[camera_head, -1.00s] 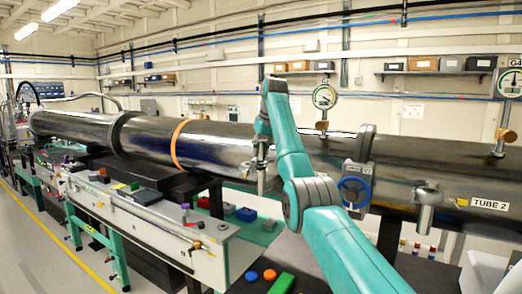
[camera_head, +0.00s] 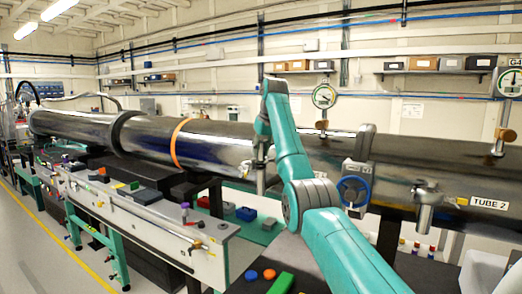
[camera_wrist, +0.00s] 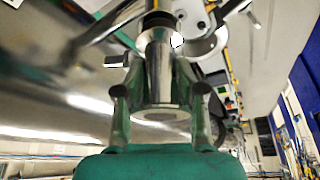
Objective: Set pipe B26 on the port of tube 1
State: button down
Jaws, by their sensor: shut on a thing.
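My gripper (camera_wrist: 160,98) is shut on a silver metal pipe (camera_wrist: 159,75), which sits between its two fingers in the wrist view. In the head view the pipe (camera_head: 261,180) stands upright at the near side of the long shiny tube (camera_head: 215,146), left of the blue-wheeled valve. No "TUBE 1" or "B26" label is readable. In the wrist view the pipe's far end meets or overlaps a dark ring (camera_wrist: 159,19); I cannot tell whether they touch. The port itself is not clearly visible.
A valve with a blue handwheel (camera_head: 353,191) is right of my arm. Tube 2 (camera_head: 455,202) carries its own metal fitting (camera_head: 427,205). Gauges (camera_head: 324,97) stand above the tubes.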

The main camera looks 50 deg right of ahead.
aim_at(264, 141)
jog(key=shift+f, duration=0.35)
dwell(0.3)
jog(key=c, duration=0.6)
grip_release()
jog(key=v, duration=0.7)
jog(key=shift+r, duration=0.25)
jog(key=shift+s+a, duration=0.1)
jog(key=shift+s, duration=0.05)
